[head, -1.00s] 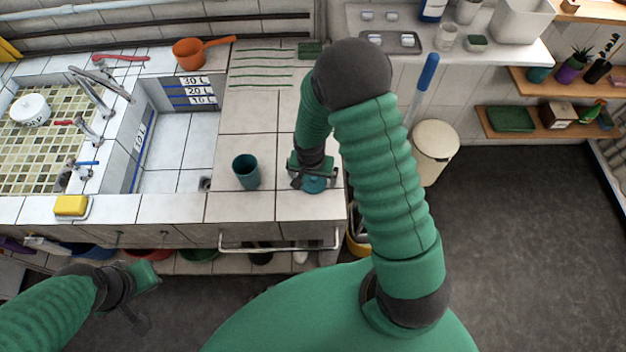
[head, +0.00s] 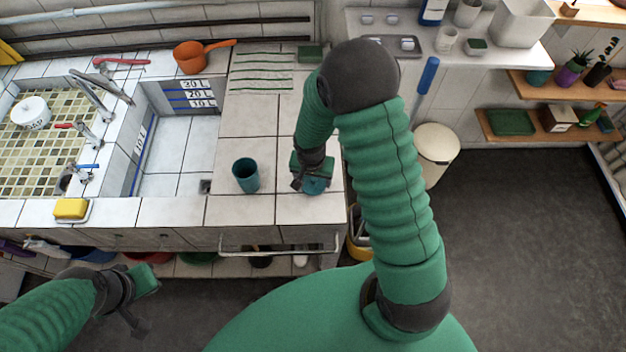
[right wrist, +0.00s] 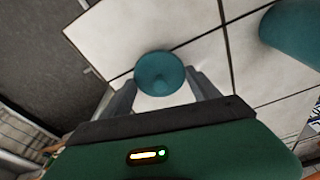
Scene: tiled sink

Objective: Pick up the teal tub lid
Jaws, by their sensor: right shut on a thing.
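The teal tub lid (head: 314,187) is a small round disc at the front right of the tiled counter, partly hidden by my right gripper (head: 309,185). In the right wrist view, the lid (right wrist: 160,72) sits between the two fingertips of that gripper (right wrist: 160,80), which is shut on it. I cannot tell whether it is clear of the tiles. The teal tub (head: 246,175) stands upright and open to the left; part of it shows in the right wrist view (right wrist: 292,30). My left gripper (head: 138,308) is in front of the counter, away from these things; its jaw opening is unclear.
The sink basin (head: 176,150) is left of the tub, with a yellow sponge (head: 70,207) at its front left. An orange dipper (head: 190,56) is behind. A metal rail (head: 280,249) runs along the counter front. A cream bin (head: 437,150) stands to the right.

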